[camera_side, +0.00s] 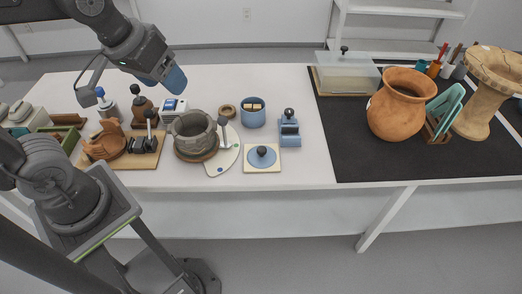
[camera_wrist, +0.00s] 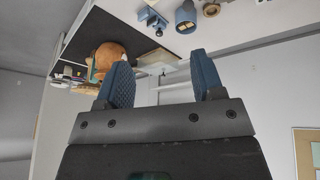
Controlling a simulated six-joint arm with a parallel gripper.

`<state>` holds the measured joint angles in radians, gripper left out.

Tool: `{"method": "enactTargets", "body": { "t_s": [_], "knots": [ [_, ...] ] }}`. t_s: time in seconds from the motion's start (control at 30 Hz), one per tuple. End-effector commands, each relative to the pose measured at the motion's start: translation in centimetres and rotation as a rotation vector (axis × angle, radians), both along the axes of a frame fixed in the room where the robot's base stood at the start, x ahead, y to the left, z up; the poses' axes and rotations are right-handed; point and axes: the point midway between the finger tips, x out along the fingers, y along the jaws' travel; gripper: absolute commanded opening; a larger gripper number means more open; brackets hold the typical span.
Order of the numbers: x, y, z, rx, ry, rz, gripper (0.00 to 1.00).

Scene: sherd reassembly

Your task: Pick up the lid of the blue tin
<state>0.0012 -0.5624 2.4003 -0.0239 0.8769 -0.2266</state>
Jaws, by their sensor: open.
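The blue tin (camera_side: 252,117) stands open on the white table in the side view, with tan pieces inside. Its lid appears to be the round blue disc (camera_side: 252,161) with a dark knob, lying flat on a cream square in front of the tin. My gripper (camera_side: 176,80) is raised above the table, up and left of the tin and lid, apart from both. In the wrist view my gripper (camera_wrist: 163,78) has its two blue fingers spread with nothing between them. A blue cylinder, probably the tin (camera_wrist: 186,16), shows at the top there. I cannot make out the lid there.
A blue block with a dark knob (camera_side: 290,134) stands right of the lid. A grey pot (camera_side: 193,129) and a white palette (camera_side: 219,165) lie to its left. A terracotta jar (camera_side: 398,118) stands on the black mat (camera_side: 345,158). The white table's front right is clear.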

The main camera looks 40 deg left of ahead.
Motion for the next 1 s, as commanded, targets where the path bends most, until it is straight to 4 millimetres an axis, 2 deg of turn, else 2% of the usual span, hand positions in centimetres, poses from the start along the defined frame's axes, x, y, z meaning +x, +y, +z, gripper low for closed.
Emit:
{"method": "enactTargets", "body": {
  "t_s": [0.03,0.27,0.47,0.6,0.8,1.0],
  "knots": [
    [1.6,-0.1,-0.4,-0.040,0.035,0.072,0.62],
    [8.8,-0.8,-3.3,-0.212,0.165,0.469,0.62],
    [14.6,-1.3,-8.3,-0.323,0.277,0.834,0.62],
    [18.0,-1.6,-12.9,-0.376,0.347,1.093,0.62],
    [20.7,-2.0,-18.5,-0.412,0.408,1.373,0.62],
    [21.4,-2.1,-21.0,-0.421,0.427,1.482,0.62]
  ]
}}
